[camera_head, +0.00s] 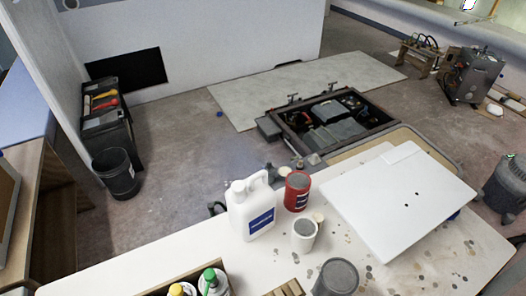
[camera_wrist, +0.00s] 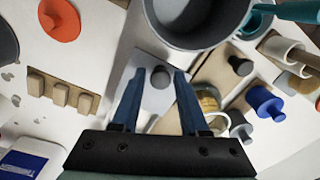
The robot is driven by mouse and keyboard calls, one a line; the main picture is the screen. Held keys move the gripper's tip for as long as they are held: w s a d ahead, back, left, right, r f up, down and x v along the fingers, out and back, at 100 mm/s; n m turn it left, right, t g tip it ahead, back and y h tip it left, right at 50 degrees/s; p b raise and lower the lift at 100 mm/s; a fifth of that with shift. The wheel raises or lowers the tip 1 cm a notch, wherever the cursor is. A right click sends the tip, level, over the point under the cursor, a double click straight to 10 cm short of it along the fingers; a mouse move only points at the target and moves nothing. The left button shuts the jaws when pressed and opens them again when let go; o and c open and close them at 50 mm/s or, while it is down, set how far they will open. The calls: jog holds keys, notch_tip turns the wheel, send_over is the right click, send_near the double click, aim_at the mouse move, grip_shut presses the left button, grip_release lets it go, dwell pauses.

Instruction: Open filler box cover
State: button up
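In the wrist view, a pale square plate (camera_wrist: 150,98) with a dark round knob (camera_wrist: 160,76) lies below my gripper; it looks like the filler box cover, flat and in place, though no label shows. My gripper (camera_wrist: 161,74) is open, with its two blue fingers on either side of the knob in the picture. I cannot tell whether they touch it or how high they are above it. The plate's near part is hidden by the fingers and gripper body. My gripper does not show in the head view.
A grey pot (camera_wrist: 195,20) stands close beyond the fingers. A tin (camera_wrist: 207,100), a blue-knobbed piece (camera_wrist: 265,103) and a toothed wooden block (camera_wrist: 62,92) are near. In the head view, a white jug (camera_head: 250,208), red can (camera_head: 297,192) and white board (camera_head: 398,200) crowd the bench.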

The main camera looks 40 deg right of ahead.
jog(key=shift+o, duration=0.8)
jog(key=shift+r, duration=0.1)
notch_tip(320, 180, up, 13)
dwell(0.5)
